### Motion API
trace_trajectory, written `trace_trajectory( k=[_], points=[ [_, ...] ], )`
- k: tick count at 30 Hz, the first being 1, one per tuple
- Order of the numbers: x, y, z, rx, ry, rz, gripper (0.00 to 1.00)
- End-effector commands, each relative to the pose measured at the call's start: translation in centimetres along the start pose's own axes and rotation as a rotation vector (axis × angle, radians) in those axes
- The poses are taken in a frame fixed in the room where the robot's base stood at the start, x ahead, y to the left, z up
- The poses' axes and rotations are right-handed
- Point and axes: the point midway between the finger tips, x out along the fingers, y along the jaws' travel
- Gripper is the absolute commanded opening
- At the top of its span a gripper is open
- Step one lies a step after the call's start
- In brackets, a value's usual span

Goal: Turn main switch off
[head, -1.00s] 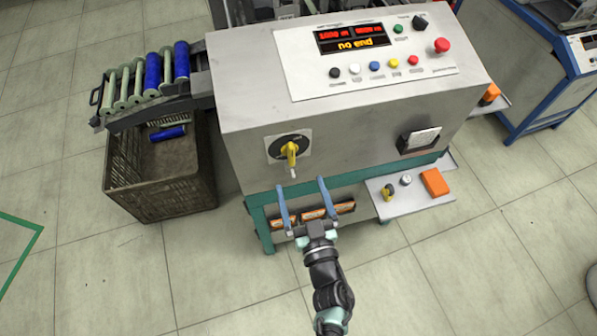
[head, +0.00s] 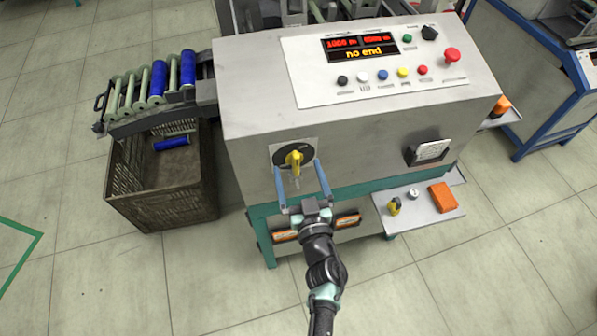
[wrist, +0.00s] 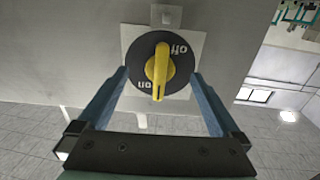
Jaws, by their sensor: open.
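The main switch is a yellow handle (head: 293,161) on a round black dial (head: 281,156), on the front of the grey machine cabinet. In the wrist view the yellow handle (wrist: 158,68) stands almost vertical in the picture. The dial (wrist: 140,61) carries the words "off" at upper right and "on" at lower left, and the handle's dark-lined end lies near "on". My gripper (head: 297,165) is open, its two blue fingers spread to either side of the handle. In the wrist view the gripper (wrist: 158,76) holds nothing; I cannot tell the remaining depth to the handle.
A control panel (head: 310,92) with coloured buttons and a lit display sits on top of the cabinet. A small shelf (head: 421,213) with an orange box (head: 442,197) juts out at lower right. A brown crate (head: 160,209) stands left, below a bobbin rack. Open floor lies in front.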

Motion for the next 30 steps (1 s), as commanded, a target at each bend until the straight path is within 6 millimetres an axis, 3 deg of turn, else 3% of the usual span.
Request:
trace_trajectory(
  k=[30],
  points=[
    [2.2, 0.0, 0.0, 0.000, 0.000, 0.000, 1.00]
  ],
)
